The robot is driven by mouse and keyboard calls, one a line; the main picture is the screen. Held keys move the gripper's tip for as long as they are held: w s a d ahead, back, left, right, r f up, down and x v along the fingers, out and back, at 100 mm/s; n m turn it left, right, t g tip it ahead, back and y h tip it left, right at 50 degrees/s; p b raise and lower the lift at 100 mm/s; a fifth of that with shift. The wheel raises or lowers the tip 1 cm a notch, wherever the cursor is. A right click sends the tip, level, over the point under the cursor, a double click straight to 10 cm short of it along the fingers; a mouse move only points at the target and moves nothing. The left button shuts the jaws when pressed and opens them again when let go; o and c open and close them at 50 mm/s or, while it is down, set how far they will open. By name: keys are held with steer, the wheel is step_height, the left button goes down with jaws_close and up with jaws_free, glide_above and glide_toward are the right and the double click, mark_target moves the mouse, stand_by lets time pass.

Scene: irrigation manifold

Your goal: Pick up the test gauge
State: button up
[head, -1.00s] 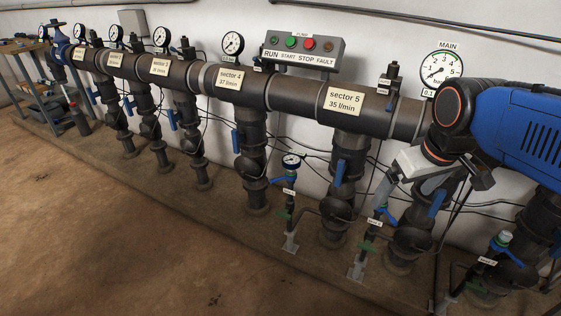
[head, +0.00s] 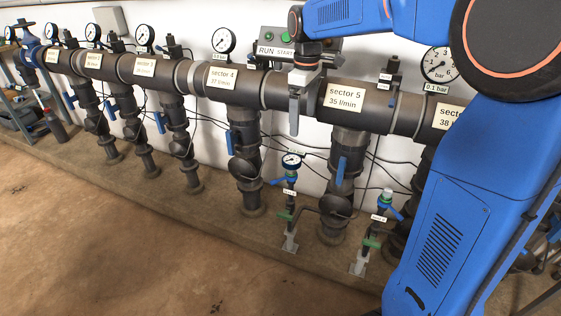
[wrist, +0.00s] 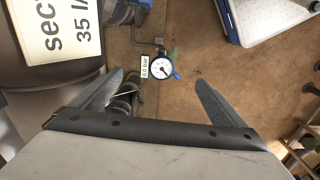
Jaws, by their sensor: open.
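The test gauge (head: 291,160) is a small round dial with a white face and a blue and black body. It sits on top of a thin upright stub pipe with blue and green handles, in front of the large manifold. In the wrist view the gauge (wrist: 161,68) shows face-on between the fingers, beyond their tips, with a 0.0 bar label beside it. My gripper (head: 294,130) points down above the gauge, apart from it, in front of the pipe near sector 5. In the wrist view its two fingers (wrist: 160,80) are spread and empty.
The main manifold pipe (head: 282,90) runs just behind my gripper, with a control box (head: 270,42) above it. A second stub pipe with a green top (head: 385,197) stands to the right. Thin cables hang along the wall. The floor (head: 120,240) in front is clear.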

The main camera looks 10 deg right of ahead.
steer(key=w+a, duration=0.1)
steer(key=w, duration=0.1)
glide_toward(293, 156)
steer(key=shift+n, duration=0.3)
steer(key=f, duration=0.6)
steer(key=shift+s+d, duration=0.15)
steer(key=shift+d, duration=0.05)
steer(key=shift+a+f, duration=0.15)
steer(key=shift+f, duration=1.15)
steer(key=shift+a+f, duration=0.1)
steer(key=shift+f, duration=1.2)
steer(key=c, duration=1.2)
